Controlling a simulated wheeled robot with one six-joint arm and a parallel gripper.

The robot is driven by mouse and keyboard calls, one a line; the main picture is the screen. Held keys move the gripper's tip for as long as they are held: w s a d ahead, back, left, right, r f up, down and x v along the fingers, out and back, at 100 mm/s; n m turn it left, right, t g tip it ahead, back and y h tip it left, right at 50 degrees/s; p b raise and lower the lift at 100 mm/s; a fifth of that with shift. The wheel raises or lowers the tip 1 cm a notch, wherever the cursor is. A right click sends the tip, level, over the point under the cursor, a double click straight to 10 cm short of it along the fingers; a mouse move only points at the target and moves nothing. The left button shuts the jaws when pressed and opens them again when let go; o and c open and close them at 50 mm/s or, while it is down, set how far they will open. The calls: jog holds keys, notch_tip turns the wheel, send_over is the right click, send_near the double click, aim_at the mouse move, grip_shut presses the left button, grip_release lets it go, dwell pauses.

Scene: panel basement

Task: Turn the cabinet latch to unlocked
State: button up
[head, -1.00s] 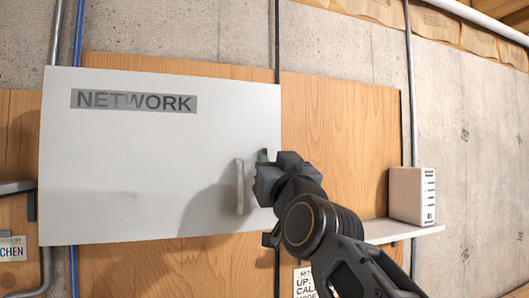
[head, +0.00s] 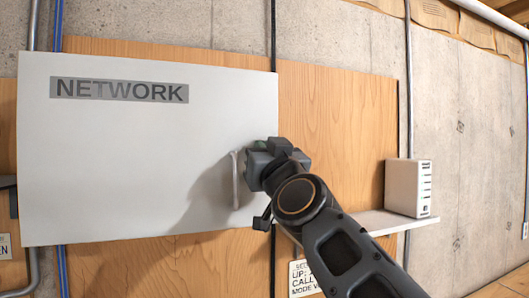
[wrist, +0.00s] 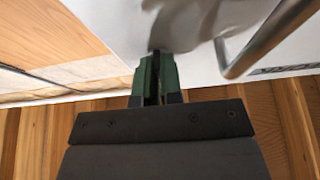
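The white cabinet (head: 130,150) bears a grey NETWORK label. A pale vertical handle (head: 236,180) stands on its right part and shows as a slanted bar in the wrist view (wrist: 265,40). My gripper (head: 258,146) is at the cabinet's right edge, just right of the handle. In the wrist view, its green-padded fingertips (wrist: 156,68) are close together at the white face. A narrow dark piece (wrist: 155,62) sits between them, apparently the latch. The rest of the latch is hidden by my fingers, so its exact angle cannot be read.
A small shelf (head: 385,222) with a white device (head: 408,187) is right of my arm. A printed notice (head: 303,278) hangs below the cabinet. Bare wood panel (head: 340,130) lies to the right. The handle is close beside my fingers.

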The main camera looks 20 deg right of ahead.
jog(key=shift+f+n+b, duration=0.3)
jog(key=shift+n+b, duration=0.2)
jog(key=shift+b, duration=1.55)
grip_shut()
jog(key=shift+d+r+n+g+y+b, duration=0.15)
jog(key=shift+n+g+y+b, duration=0.8)
jog(key=shift+n, duration=2.6)
jog(key=shift+d+r+n+g+y+b, duration=0.2)
jog(key=shift+n+g+y+b, duration=0.7)
jog(key=shift+n, duration=2.7)
jog(key=shift+a+r+n+g+y+b, duration=0.1)
jog(key=shift+r+n+g+y+b, duration=0.25)
jog(key=shift+n+g+y, duration=2.1)
jog(key=n+t+h, duration=0.2)
jog(key=shift+f+t, duration=0.15)
jog(key=shift+t, duration=0.15)
jog(key=o, duration=0.6)
grip_release()
